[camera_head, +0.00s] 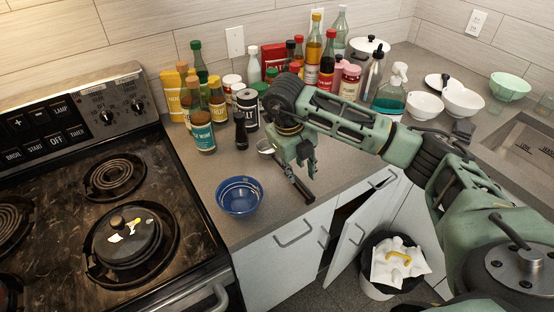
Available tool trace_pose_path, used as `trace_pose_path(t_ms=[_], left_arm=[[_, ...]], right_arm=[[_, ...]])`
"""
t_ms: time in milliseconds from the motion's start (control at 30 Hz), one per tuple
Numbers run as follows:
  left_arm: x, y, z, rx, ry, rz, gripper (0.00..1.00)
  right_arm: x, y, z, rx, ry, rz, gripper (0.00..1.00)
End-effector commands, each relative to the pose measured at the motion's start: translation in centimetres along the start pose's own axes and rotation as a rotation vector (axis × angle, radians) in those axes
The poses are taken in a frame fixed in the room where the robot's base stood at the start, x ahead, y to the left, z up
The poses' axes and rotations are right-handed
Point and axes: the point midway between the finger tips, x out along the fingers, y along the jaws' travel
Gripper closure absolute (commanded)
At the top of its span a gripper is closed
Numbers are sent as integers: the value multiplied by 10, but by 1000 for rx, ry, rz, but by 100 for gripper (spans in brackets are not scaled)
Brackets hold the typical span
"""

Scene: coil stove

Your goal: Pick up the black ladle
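The black ladle (300,188) lies on the grey counter to the right of the blue bowl. Its pale metal bowl end (265,146) points to the back left, and its dark handle runs toward the counter's front edge. My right gripper (300,170) is over the middle of the ladle, pointing down, and hides part of the handle. Its fingers look apart, with a gap between the tips. I cannot tell whether they touch the ladle. My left gripper is out of view.
A blue bowl (238,197) stands near the counter's front edge. Several bottles and jars, including a teal-labelled one (202,135), crowd the back. The coil stove (60,190) with a lidded pot (127,240) is at left. A cabinet door (350,235) stands ajar below.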

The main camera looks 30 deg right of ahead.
Motion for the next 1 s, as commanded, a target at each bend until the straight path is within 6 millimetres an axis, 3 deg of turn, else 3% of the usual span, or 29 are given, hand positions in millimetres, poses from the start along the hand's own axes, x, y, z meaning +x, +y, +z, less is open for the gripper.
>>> trace_pose_path(t_ms=[200, 300, 500, 733, 1000], left_arm=[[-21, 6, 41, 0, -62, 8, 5], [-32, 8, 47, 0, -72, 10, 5], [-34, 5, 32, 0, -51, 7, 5], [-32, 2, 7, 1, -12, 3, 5], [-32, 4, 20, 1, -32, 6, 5]], right_arm=[[23, 1, -3, -1, 4, 0, 72], [38, 3, -6, -1, 5, 0, 72], [61, 4, -4, -1, -1, 2, 72], [63, 4, -3, -1, -2, 2, 72], [62, 4, -3, -1, -2, 2, 96]])
